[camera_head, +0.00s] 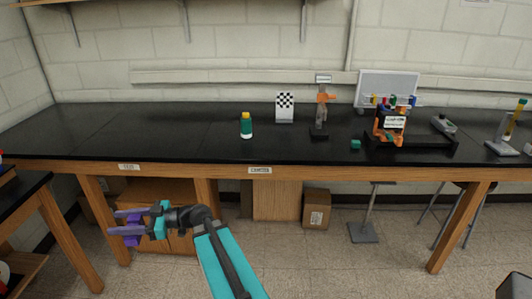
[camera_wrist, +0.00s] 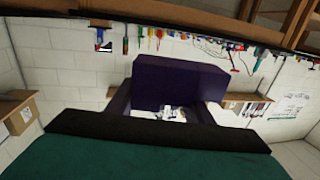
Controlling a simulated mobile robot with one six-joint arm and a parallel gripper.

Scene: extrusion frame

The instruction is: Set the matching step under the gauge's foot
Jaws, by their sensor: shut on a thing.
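My gripper (camera_head: 122,222) is low at the left in the head view, in front of the bench and below its top. It is shut on a dark purple block, which the wrist view shows spanning the fingers (camera_wrist: 180,82). An orange and black device (camera_head: 390,125) with a white label stands on a dark base at the right of the bench. A small teal block (camera_head: 355,144) lies left of it. A dark stand with an orange top (camera_head: 320,110) is further left. I cannot tell which device is the gauge, and its foot is not clear.
The long black bench (camera_head: 180,135) holds a green bottle (camera_head: 246,128) with a yellow cap, a checkered board (camera_head: 285,106), a grey device (camera_head: 443,125) and another stand (camera_head: 503,145). The bench's left part is clear. A cardboard box (camera_head: 316,208) and stools stand below.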

